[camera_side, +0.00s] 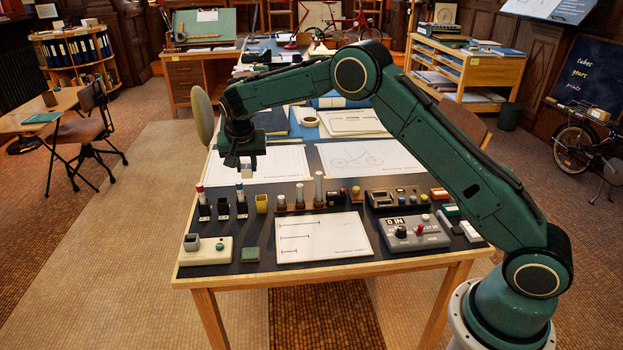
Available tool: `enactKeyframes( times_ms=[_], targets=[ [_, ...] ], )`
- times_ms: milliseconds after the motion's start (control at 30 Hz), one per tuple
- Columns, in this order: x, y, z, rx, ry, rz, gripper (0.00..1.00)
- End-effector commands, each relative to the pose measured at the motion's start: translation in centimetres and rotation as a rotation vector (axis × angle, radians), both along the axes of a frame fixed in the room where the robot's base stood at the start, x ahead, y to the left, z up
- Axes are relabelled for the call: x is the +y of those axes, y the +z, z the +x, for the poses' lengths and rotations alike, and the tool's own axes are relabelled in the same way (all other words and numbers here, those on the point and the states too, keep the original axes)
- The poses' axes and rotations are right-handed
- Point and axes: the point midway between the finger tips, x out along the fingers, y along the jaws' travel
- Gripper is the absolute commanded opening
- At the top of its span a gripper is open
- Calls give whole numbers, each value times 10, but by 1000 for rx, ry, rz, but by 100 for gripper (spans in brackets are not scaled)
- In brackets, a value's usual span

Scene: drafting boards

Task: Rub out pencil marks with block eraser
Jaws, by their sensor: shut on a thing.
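My gripper (246,166) hangs over the left part of the drafting table, pointing down. It is shut on a small pale block (253,162) that looks like the block eraser, mostly hidden by the fingers. Behind and below it lies a white sheet (284,160); I cannot tell whether the block touches it. A sheet with a pencil-drawn bicycle (363,158) lies to the right. A white board (340,237) at the front carries several short ruled lines, one of them reddish.
Between my gripper and the front board stand several dark holders with markers (241,203), a yellow cup (262,204) and upright pegs (319,188). Grey control boxes (413,234) stand at the right. A pale box (206,250) and green block (251,254) sit front left.

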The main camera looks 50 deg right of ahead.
Motion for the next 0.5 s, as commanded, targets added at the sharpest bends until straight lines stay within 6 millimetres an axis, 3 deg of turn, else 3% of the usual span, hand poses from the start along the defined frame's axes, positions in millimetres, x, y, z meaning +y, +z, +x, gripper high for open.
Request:
enactKeyframes(
  times_ms=[100,133,200,233,500],
  targets=[
    [0,0,0,0,0,0,2],
    [0,0,0,0,0,0,23],
    [0,0,0,0,0,0,9],
    [0,0,0,0,0,0,7],
    [-8,-5,-3,1,-24,-1,7]
  ],
)
